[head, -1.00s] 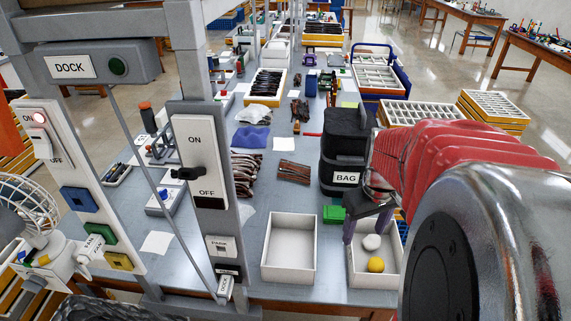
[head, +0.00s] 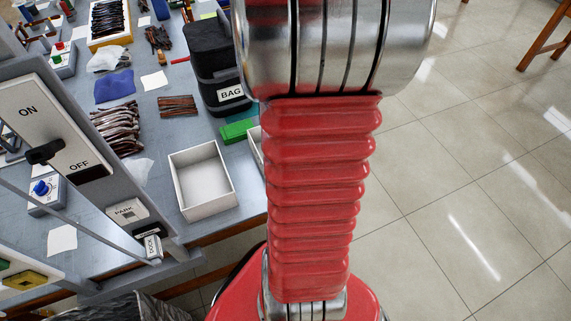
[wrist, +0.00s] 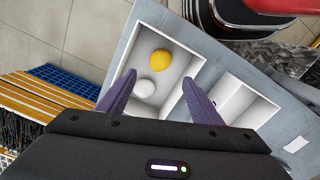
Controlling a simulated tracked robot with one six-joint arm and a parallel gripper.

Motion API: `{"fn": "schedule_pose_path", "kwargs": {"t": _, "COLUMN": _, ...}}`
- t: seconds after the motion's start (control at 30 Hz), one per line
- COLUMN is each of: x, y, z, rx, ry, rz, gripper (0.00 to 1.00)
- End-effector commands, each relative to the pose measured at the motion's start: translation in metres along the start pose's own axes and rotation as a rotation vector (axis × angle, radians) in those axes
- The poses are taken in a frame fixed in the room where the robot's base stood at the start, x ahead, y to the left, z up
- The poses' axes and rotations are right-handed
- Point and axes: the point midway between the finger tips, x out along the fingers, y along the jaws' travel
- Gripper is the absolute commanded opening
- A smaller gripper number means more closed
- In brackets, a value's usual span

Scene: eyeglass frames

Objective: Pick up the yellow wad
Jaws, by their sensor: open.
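The yellow wad (wrist: 160,60) is a small round ball inside a white open tray (wrist: 187,42) in the wrist view. A white wad (wrist: 144,88) lies in the same tray, close to the yellow one. My gripper (wrist: 158,82) is open, with its purple fingers reaching over the tray on either side of the white wad. Nothing is between the fingertips that I can see held. The yellow wad is beyond the fingertips in the picture. In the head view my arm hides the wads, the gripper and most of that tray.
An empty white tray (head: 205,182) stands beside the wads' tray. A black case labelled BAG (head: 214,62) and a green block (head: 237,130) are behind. A switch post (head: 60,140) stands at left. A blue crate (wrist: 60,90) is left of the table in the wrist view.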

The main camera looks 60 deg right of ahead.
Motion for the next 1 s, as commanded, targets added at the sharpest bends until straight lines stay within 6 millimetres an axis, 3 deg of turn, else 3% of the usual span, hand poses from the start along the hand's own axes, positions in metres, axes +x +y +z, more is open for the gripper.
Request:
{"fn": "schedule_pose_path", "kwargs": {"t": 0.4, "x": 0.060, "y": -0.001, "z": 0.000, "rx": -0.002, "ry": -0.002, "rz": -0.002, "gripper": 0.59}}
{"fn": "schedule_pose_path", "kwargs": {"t": 1.0, "x": 0.076, "y": -0.002, "z": 0.001, "rx": -0.003, "ry": -0.003, "rz": -0.003, "gripper": 0.59}}
